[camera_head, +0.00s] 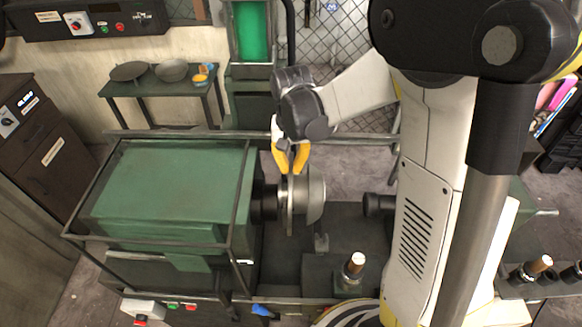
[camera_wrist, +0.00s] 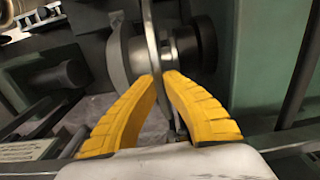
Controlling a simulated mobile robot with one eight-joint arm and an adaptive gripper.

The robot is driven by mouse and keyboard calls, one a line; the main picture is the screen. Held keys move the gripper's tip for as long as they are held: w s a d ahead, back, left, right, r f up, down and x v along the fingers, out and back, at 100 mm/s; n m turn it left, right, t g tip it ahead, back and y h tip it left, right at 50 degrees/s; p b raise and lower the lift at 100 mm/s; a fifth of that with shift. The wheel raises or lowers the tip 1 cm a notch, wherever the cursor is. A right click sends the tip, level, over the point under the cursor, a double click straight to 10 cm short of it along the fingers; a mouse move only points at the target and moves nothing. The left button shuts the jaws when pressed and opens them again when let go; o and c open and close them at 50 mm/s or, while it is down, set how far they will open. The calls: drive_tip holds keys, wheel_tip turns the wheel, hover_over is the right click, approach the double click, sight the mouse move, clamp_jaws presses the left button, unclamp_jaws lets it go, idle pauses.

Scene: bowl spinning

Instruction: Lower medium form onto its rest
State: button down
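The medium form appears to be the grey metal rounded piece with a thin flange (camera_head: 314,198) at the dark spindle of the green machine. It also shows in the wrist view (camera_wrist: 121,52), beside the spindle. My gripper (camera_head: 291,174) comes down from above with yellow fingers. In the wrist view my gripper (camera_wrist: 162,78) has its fingertips close together at the thin rim, one on each side, and seems shut on it. I cannot tell whether the form is fixed to the spindle or clear of it. No rest for it can be made out with certainty.
The green machine housing (camera_head: 165,190) with a frame stands left of the form. A dark tailstock (camera_head: 376,204) is at its right. A dark side table (camera_head: 160,88) at the back holds a shallow dish (camera_head: 129,71) and a bowl (camera_head: 172,70).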

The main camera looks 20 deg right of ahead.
wheel_tip(320, 180, up, 11)
drive_tip(key=p, duration=0.7)
idle(0.8)
drive_tip(key=shift+r, duration=0.1)
